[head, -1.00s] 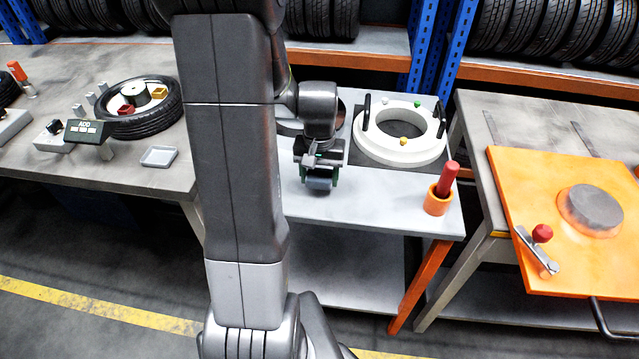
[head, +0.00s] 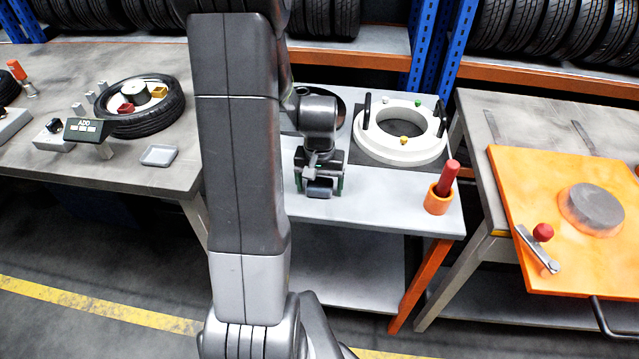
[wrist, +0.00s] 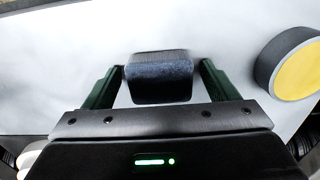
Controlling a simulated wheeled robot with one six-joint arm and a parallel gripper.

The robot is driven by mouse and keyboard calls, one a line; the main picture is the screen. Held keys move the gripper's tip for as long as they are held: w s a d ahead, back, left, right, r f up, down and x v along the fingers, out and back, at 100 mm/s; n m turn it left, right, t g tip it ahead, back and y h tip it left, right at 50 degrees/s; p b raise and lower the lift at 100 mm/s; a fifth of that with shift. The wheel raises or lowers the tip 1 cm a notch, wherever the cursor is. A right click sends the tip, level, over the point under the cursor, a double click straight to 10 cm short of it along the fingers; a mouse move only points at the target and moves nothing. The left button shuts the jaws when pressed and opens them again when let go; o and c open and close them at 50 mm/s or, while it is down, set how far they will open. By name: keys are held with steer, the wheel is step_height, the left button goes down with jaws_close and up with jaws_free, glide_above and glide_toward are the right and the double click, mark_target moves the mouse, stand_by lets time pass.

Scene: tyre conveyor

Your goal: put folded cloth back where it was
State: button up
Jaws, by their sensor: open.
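The folded cloth (wrist: 160,78) is a small dark blue-grey block in the wrist view. It lies between the two green fingers of my gripper (wrist: 160,88), with a gap on each side. My gripper is open around it, not pressing on it. In the head view my gripper (head: 320,188) is low over the front of the grey middle table (head: 385,205), with the cloth between its fingers. The cloth seems to rest on the tabletop. My wrist hides the table behind it.
Right of my gripper stand an orange cup (head: 437,203) with a red handle (head: 448,178) and a white ring (head: 402,150) with two dark handles. A round yellow-faced thing (wrist: 298,72) is close at right in the wrist view. The table's front edge is near.

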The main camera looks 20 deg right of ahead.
mark_target(319, 183)
step_height(319, 183, up, 12)
steer(key=shift+r+p, duration=0.2)
steer(key=shift+p, duration=0.1)
stand_by(1.7)
